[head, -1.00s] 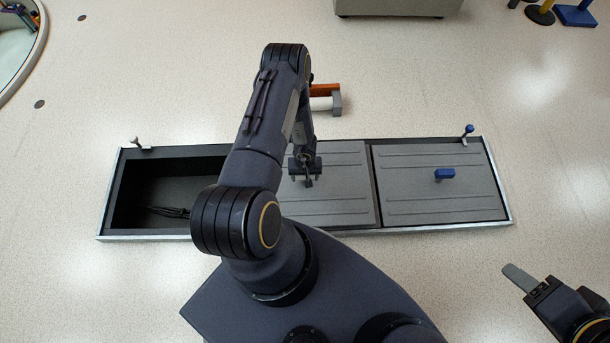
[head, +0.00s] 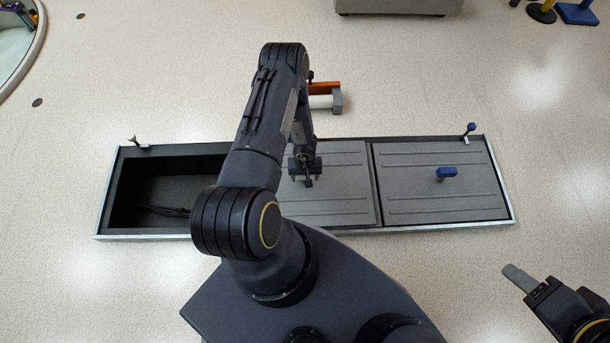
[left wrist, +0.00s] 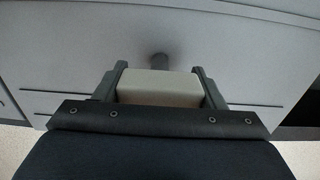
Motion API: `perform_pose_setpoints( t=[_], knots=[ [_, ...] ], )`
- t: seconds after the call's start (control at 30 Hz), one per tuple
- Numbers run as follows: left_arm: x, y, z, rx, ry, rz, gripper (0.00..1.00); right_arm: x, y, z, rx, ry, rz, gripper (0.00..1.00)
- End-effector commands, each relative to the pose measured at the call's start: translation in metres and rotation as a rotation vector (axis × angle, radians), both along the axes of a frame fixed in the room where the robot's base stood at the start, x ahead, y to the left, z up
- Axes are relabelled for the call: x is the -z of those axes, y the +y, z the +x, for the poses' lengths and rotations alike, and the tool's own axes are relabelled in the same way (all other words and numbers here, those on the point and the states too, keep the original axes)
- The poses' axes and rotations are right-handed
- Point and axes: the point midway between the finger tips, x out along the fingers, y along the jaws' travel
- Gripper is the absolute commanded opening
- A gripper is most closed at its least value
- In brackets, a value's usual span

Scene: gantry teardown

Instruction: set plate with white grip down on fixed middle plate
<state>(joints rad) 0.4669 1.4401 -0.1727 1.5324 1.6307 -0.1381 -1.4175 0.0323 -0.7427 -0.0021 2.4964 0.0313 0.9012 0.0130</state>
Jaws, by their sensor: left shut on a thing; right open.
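The grey plate with the white grip (head: 345,190) is over the middle of the long bay, partly behind my left arm. My left gripper (head: 306,172) is shut on its grip. In the left wrist view the pale grip (left wrist: 160,87) sits between the two fingers, above the ribbed grey plate (left wrist: 250,60). The fixed middle plate cannot be made out apart from this plate. I cannot tell whether the two touch. My right gripper (head: 522,280) is open and empty at the lower right, away from the bay.
The bay's left compartment (head: 150,180) is open and dark, with black cables inside. A grey plate (head: 415,190) with a blue grip (head: 446,173) covers the right. Small clamps (head: 470,130) stand on the back rim. Orange and white items lie behind on clear floor.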

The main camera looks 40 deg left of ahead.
Motion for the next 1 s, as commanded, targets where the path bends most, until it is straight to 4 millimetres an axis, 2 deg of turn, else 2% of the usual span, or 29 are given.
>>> perform_pose_setpoints(
  t=[0.27, 0.3, 0.5, 0.77, 0.87, 1.0],
  knots=[
    [0.002, 0.0, 0.001, -0.001, -0.002, 0.001, 0.18, 0.004, 0.0, 0.0, 0.0, 0.0, 0.0, 0.51],
    [0.002, 0.0, 0.001, -0.001, -0.002, 0.001, 0.65, 0.004, 0.0, 0.0, 0.0, 0.0, 0.0, 0.51],
    [0.002, 0.0, 0.001, 0.0, -0.001, 0.0, 0.89, 0.003, 0.0, 0.0, 0.0, 0.0, 0.0, 0.51],
    [0.002, 0.0, -0.001, 0.0, 0.001, 0.0, 0.89, 0.003, 0.0, 0.0, 0.0, 0.0, 0.0, 0.51],
    [-0.008, 0.0, 0.0, -0.001, 0.0, 0.0, 0.89, -0.002, 0.0, 0.0, 0.0, 0.0, 0.0, 0.51],
    [-0.033, 0.001, 0.001, -0.001, -0.002, 0.001, 0.89, -0.013, 0.0, 0.0, 0.0, 0.0, 0.0, 0.51]
  ],
)
